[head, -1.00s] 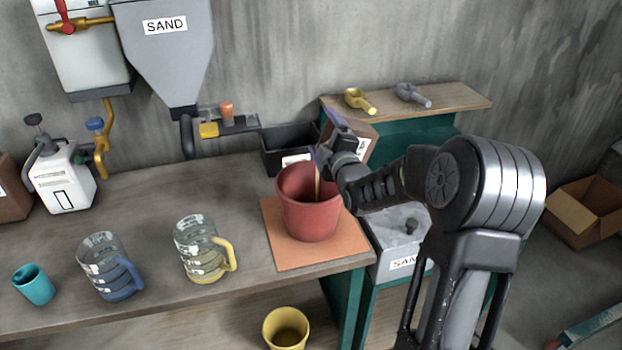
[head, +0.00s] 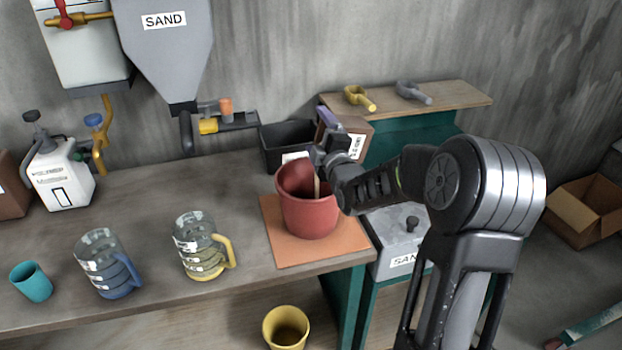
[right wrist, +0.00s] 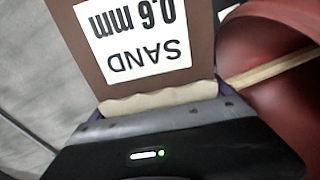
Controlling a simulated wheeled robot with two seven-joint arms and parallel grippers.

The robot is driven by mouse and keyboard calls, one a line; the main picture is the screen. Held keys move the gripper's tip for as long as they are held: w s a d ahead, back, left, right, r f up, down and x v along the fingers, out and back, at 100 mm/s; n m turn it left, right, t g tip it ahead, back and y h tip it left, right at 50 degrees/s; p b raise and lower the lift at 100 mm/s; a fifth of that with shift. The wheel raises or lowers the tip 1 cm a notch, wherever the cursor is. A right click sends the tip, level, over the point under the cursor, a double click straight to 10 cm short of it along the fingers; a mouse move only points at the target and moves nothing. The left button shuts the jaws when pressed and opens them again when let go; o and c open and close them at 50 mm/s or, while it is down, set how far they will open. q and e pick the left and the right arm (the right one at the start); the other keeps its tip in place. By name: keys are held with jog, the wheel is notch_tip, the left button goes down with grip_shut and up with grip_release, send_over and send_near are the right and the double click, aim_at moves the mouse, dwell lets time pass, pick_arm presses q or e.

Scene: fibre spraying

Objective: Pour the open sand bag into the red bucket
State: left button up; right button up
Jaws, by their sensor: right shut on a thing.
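The red bucket (head: 308,212) stands upright on an orange mat (head: 275,250) at the table's right end. My right gripper (head: 326,135) is shut on the brown sand bag (head: 352,128), just above and behind the bucket's rim. The bag's label reads SAND 0.6 mm, upside down in the right wrist view, where the bag (right wrist: 205,30) fills the top middle and the bucket (right wrist: 275,60) shows at right. A pale tan strip (right wrist: 270,68) crosses the bucket's inside; I cannot tell whether it is a stick or falling sand. The bag's mouth is not clearly visible in the head view. My left gripper is out of view.
Two measuring jugs (head: 203,247) (head: 106,264) and a teal cup (head: 32,282) stand on the table's left. A black bin (head: 287,146) is behind the bucket. A grey lidded SAND container (head: 400,240) stands right of the table. A yellow bucket (head: 286,330) is below.

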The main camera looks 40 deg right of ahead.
jog(key=shift+w+a+f+n+b, duration=0.15)
jog(key=shift+a+f+n+b, duration=0.05)
jog(key=shift+a+n+b, duration=0.25)
jog(key=shift+w+a+n+b, duration=0.15)
jog(key=shift+a+n+b, duration=0.2)
jog(key=shift+n, duration=0.5)
jog(key=shift+w+a+n+b, duration=0.15)
jog(key=shift+a+n, duration=0.25)
jog(key=shift+n, duration=0.4)
dwell(1.1)
jog(key=shift+w+a+f+n, duration=0.1)
jog(key=shift+a+n, duration=0.15)
jog(key=shift+n, duration=0.4)
jog(key=shift+a+n, duration=0.25)
jog(key=shift+n, duration=0.4)
dwell(0.7)
jog(key=shift+w+a+f+n, duration=0.15)
jog(key=shift+a+n, duration=0.15)
jog(key=shift+n, duration=0.35)
jog(key=shift+w+a+f+n, duration=0.1)
jog(key=shift+a+n, duration=0.15)
jog(key=shift+n, duration=0.4)
dwell(0.9)
